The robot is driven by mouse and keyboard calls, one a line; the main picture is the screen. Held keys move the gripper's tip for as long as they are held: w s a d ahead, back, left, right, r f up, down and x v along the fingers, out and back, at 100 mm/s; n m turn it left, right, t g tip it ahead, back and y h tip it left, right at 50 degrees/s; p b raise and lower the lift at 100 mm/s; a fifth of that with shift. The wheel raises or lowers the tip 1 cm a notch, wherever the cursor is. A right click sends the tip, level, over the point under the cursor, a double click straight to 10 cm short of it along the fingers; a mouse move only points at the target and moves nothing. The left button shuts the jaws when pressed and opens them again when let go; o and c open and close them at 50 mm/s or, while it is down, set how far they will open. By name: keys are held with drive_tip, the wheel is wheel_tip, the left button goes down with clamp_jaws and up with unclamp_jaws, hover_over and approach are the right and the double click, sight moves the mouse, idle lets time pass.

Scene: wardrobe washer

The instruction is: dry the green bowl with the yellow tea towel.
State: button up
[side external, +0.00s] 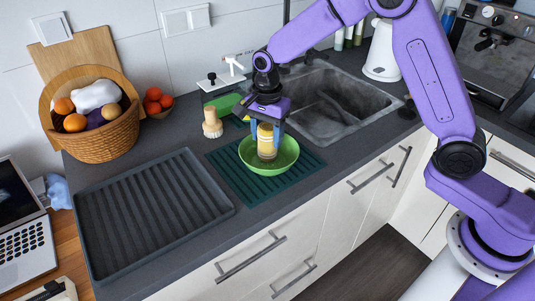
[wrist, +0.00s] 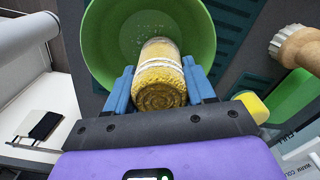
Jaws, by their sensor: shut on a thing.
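The green bowl (side external: 291,154) sits on a dark green ribbed mat (side external: 240,184) in front of the sink. The yellow tea towel (side external: 266,142) is a rolled, upright bundle with a pale band around it. My gripper (side external: 267,131) is above the bowl, its blue fingers shut on the towel from both sides. The towel's lower end is inside the bowl; whether it touches the bottom cannot be told. In the wrist view the towel (wrist: 160,76) stands between the fingers, in front of the bowl's inner wall (wrist: 108,40). Small light specks show inside the bowl.
A wooden brush (side external: 212,124) stands left of the bowl, near a green item (side external: 223,103). A grey ribbed tray (side external: 150,215) lies empty at the left. The sink (side external: 330,100) is behind right. A fruit basket (side external: 105,140) stands at the back left.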

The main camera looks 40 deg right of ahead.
drive_tip(key=shift+f, duration=0.25)
drive_tip(key=shift+s+a, duration=0.3)
drive_tip(key=shift+s, duration=0.45)
drive_tip(key=shift+s+a, duration=0.3)
drive_tip(key=shift+s, duration=0.45)
drive_tip(key=shift+w, duration=0.1)
drive_tip(key=shift+w+d, duration=0.3)
drive_tip(key=shift+w, duration=0.4)
drive_tip(key=shift+w+d, duration=0.3)
drive_tip(key=shift+w, duration=0.4)
drive_tip(key=shift+s+a, duration=0.3)
drive_tip(key=shift+s, duration=0.5)
drive_tip(key=shift+s+a, duration=0.3)
drive_tip(key=shift+s, duration=0.45)
